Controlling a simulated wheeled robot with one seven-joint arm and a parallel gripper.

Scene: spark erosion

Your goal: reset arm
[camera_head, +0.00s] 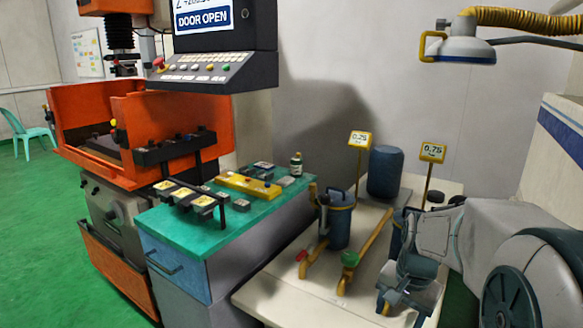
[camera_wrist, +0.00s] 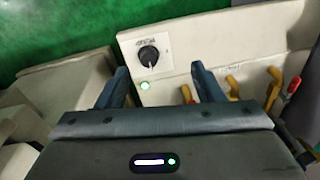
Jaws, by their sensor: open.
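My arm reaches in from the right in the head view, with my gripper (camera_head: 400,306) low over the pale filter stand (camera_head: 270,292). In the wrist view my gripper (camera_wrist: 160,82) shows two dark fingers spread apart with nothing between them. Beyond the fingers is a pale panel with a black rotary knob (camera_wrist: 149,54) and a lit green lamp (camera_wrist: 145,86). The knob's pointer is aimed roughly downward in the picture. I see no contact between the fingers and the panel, though the exact distance is unclear.
Yellow pipes with a green valve handle (camera_head: 350,258) and a red one (camera_head: 301,255) lie left of my gripper. Blue canisters (camera_head: 336,220) stand behind. A green-topped cabinet (camera_head: 235,222) and the orange machine (camera_head: 150,130) are further left.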

